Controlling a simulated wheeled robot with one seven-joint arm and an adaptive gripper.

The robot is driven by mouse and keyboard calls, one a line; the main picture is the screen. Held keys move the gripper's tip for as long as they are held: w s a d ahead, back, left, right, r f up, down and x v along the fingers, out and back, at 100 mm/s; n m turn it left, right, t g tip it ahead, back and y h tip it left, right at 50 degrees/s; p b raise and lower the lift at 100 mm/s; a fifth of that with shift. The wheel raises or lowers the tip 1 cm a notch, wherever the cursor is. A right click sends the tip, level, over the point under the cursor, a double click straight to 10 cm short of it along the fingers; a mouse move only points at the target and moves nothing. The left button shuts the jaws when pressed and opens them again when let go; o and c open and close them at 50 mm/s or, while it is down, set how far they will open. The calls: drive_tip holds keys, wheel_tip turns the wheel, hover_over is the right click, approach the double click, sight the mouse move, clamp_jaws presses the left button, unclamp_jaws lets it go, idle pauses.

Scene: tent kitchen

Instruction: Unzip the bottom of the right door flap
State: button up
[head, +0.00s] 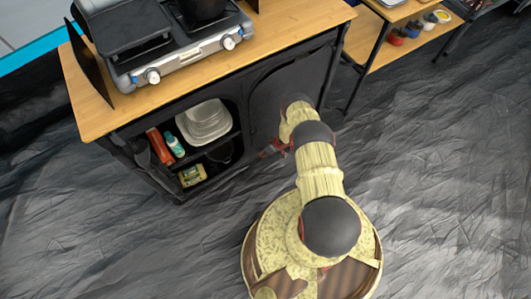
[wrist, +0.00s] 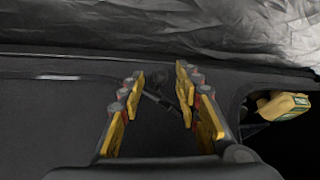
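The right door flap (head: 285,93) is a dark fabric panel on the front of the kitchen cabinet, right of the open compartment. Its outline looks closed, and my arm covers its lower part in the head view. My gripper (head: 272,150) is low at the cabinet front, near the flap's bottom. In the wrist view my gripper (wrist: 158,78) has its two yellow-padded fingers apart. A small dark piece, perhaps the zip pull (wrist: 153,98), shows between the fingers against the dark flap (wrist: 60,120). I cannot tell whether either finger touches it.
The open compartment (head: 207,150) left of the flap holds white dishes (head: 204,122), bottles and a yellow-green box (head: 192,175), which also shows in the wrist view (wrist: 283,106). A stove (head: 165,50) stands on the wooden top (head: 290,22). The grey floor (head: 440,190) is clear to the right.

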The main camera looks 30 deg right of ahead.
drive_tip(key=shift+c, duration=1.2)
clamp_jaws()
